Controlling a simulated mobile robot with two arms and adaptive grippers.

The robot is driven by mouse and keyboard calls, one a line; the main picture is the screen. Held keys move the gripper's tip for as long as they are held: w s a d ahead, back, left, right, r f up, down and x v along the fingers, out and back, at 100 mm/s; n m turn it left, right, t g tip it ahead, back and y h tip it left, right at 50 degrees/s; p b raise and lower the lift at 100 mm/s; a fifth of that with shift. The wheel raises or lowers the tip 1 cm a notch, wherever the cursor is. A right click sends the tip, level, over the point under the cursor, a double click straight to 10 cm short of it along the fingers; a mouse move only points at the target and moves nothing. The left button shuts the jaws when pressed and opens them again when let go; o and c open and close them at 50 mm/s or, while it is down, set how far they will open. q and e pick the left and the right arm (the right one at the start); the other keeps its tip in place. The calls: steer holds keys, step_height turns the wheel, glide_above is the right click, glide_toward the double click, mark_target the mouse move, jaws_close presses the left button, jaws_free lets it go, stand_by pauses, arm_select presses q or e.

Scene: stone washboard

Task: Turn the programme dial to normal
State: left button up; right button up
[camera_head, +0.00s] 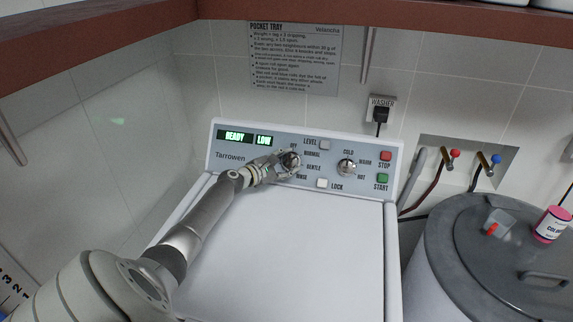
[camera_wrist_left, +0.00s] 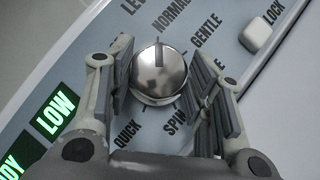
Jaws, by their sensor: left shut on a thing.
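The programme dial (camera_head: 293,160) is a round metal knob on the washer's blue-grey control panel (camera_head: 230,171). It shows clearly in the left wrist view (camera_wrist_left: 160,78), with the printed words NORMAL, GENTLE, SPIN and QUICK around it. The dark mark on the dial points up, close to the word NORMAL; I cannot tell if it lines up exactly. My left gripper (camera_head: 286,163) is at the dial, one finger on each side, shut on it. Its padded fingers also show in the left wrist view (camera_wrist_left: 161,72) and hide some labels. My right gripper is not in view.
The lit displays (camera_head: 236,137) read READY and LOW. A second dial (camera_head: 347,167) for temperature, the red STOP button (camera_head: 386,156), the green START button (camera_head: 382,178), the LEVEL button (camera_head: 324,145) and the LOCK button (camera_head: 322,183) are nearby. The washer's white lid (camera_head: 300,250) is bare.

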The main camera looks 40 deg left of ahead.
arm_select(q)
steer(key=shift+m, duration=0.3)
steer(key=o, duration=1)
steer(key=shift+v, duration=0.8)
steer(key=v, duration=1)
steer(key=shift+s+a+r, duration=0.15)
steer(key=shift+s, duration=0.1)
